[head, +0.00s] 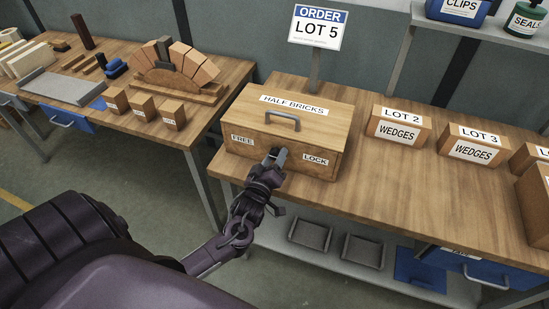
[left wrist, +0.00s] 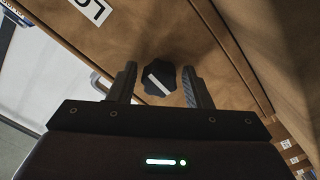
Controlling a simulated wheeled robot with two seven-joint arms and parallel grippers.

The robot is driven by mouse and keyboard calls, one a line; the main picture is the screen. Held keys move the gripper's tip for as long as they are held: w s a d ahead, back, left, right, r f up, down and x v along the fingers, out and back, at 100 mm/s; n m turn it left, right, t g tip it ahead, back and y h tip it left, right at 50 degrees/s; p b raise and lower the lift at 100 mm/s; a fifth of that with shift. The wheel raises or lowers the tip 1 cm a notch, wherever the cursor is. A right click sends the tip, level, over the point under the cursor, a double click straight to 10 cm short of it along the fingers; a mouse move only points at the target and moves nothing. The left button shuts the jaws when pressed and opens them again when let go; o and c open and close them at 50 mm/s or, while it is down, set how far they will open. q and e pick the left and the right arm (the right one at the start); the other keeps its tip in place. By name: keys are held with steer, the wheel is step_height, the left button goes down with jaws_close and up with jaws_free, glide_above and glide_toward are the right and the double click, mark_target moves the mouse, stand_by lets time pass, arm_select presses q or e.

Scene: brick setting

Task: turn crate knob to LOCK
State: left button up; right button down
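The wooden HALF BRICKS crate (head: 329,122) stands on the bench with its lid down and a grey handle on top. Its front has a FREE label (head: 242,140) at left and a LOCK label (head: 315,160) at right. My left gripper (head: 276,157) is at the crate front between the labels and hides the knob in the head view. In the left wrist view, the dark faceted knob (left wrist: 159,78) with a slanted white mark sits between the open fingers, with a small gap on each side. Part of the LOCK label (left wrist: 91,9) shows there. My right gripper is not in view.
Boxes marked LOT 2 (head: 398,125) and LOT 3 (head: 474,147) stand right of the crate. An ORDER LOT 5 sign (head: 318,27) rises behind it. A second bench at left holds a brick arch (head: 178,70). Bench top before the LOT boxes is clear.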

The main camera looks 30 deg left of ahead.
arm_select(q)
steer(key=c, duration=0.7)
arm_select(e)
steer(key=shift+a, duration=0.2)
arm_select(q)
steer(key=shift+m, duration=0.3)
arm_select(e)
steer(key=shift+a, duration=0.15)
arm_select(q)
steer(key=m+p, duration=0.1)
steer(key=m, duration=0.3)
steer(key=shift+a+m, duration=0.1)
steer(key=shift+m, duration=0.2)
steer(key=m+p, duration=0.1)
steer(key=m, duration=0.3)
steer(key=shift+m, duration=0.3)
steer(key=m+p, duration=0.1)
steer(key=m, duration=0.4)
steer(key=shift+a, duration=0.15)
steer(key=shift+m+p, duration=0.4)
steer(key=shift+m, duration=0.5)
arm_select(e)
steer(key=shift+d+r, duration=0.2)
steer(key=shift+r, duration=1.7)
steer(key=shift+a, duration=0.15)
